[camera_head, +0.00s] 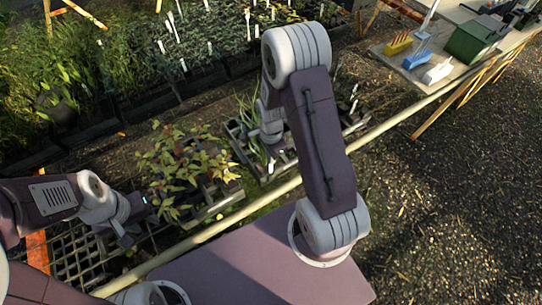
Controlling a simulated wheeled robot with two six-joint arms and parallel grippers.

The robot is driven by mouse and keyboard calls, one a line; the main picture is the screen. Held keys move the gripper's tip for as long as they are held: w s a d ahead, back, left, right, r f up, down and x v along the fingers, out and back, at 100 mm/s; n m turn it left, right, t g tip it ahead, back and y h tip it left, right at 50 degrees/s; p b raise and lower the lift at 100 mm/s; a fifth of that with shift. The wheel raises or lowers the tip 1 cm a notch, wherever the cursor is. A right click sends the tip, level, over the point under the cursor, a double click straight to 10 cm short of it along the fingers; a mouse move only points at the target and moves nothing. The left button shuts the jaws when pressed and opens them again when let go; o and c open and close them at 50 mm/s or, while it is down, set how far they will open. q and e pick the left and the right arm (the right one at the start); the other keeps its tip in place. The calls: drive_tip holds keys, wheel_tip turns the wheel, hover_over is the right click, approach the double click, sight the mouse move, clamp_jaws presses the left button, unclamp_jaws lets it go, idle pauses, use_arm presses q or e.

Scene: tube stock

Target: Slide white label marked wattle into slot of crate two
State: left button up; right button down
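A crate with a yellow-green leafy plant (190,172) stands left of the middle. A crate of strap-leaved plants (243,146) stands to its right, partly behind my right arm. No crate number is readable. My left gripper (128,234) is low at the left edge of the leafy plant's crate, and its fingers are too small and dark to read. My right gripper (272,158) points down over the strap-leaved crate, and its fingertips are not clear. No wattle wording is readable on any label, and I cannot tell whether either gripper holds one.
A pale bench (433,83) at the top right carries a yellow block (398,45), a blue block (416,60), a white block (438,70) and a green box (472,40). A pale rail (385,131) runs in front of the crates. Gravel at the right is clear.

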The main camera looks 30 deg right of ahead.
idle(0.6)
drive_tip(key=shift+f, duration=0.1)
drive_tip(key=shift+f+b, duration=1.95)
drive_tip(key=shift+f, duration=0.75)
drive_tip(key=shift+f, duration=0.25)
drive_tip(key=c, duration=1.6)
unclamp_jaws()
wheel_tip(320, 180, up, 9)
drive_tip(key=shift+w+r, duration=0.1)
